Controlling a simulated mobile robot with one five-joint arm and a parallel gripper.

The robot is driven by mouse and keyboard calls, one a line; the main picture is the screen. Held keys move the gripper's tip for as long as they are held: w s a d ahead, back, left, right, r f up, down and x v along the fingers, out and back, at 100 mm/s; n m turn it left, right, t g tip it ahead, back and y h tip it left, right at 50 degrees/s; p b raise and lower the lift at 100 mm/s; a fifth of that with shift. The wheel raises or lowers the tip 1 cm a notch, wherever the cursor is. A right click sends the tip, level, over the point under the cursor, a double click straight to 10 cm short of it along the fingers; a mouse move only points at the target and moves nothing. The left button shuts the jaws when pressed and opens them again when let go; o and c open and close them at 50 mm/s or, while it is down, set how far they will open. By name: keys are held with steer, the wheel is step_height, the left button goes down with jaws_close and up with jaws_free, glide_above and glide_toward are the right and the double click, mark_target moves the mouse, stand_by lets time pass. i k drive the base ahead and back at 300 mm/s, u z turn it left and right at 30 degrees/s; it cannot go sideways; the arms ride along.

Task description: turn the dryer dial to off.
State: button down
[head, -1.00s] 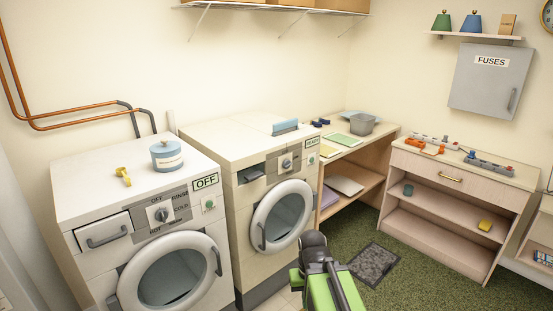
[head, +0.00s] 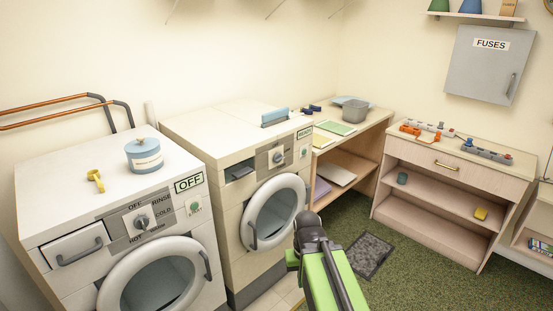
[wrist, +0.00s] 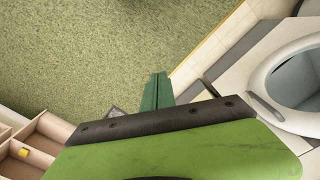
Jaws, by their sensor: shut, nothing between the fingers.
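The right-hand machine (head: 182,128), which looks like the dryer, has a round door and a dial (head: 277,157) on a grey panel. The dial's pointer and markings are too small to read. A small sign sits to the right of the dial, hard to read. The left machine (head: 40,190) has its own dial (head: 142,222) marked OFF, RINSE, COLD and HOT, and an OFF sign (head: 189,182). My gripper (wrist: 158,85) shows green closed fingers over the floor in the wrist view, empty and apart from the machines. In the head view my arm stands in front of the dryer's right side.
A blue tub (head: 144,157) and a yellow object (head: 95,181) lie on the left machine. A side table (head: 378,127) holds a grey bin (head: 355,110). A drawer shelf (head: 440,190) stands at right below a fuse box (head: 489,66).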

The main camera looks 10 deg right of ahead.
mark_target(278, 158)
steer(key=u, duration=5.55)
steer(key=i, duration=0.1)
steer(key=z, duration=3.15)
steer(key=k, duration=0.75)
steer(key=z, duration=1.25)
steer(key=i, duration=1.05)
steer(key=u, duration=0.2)
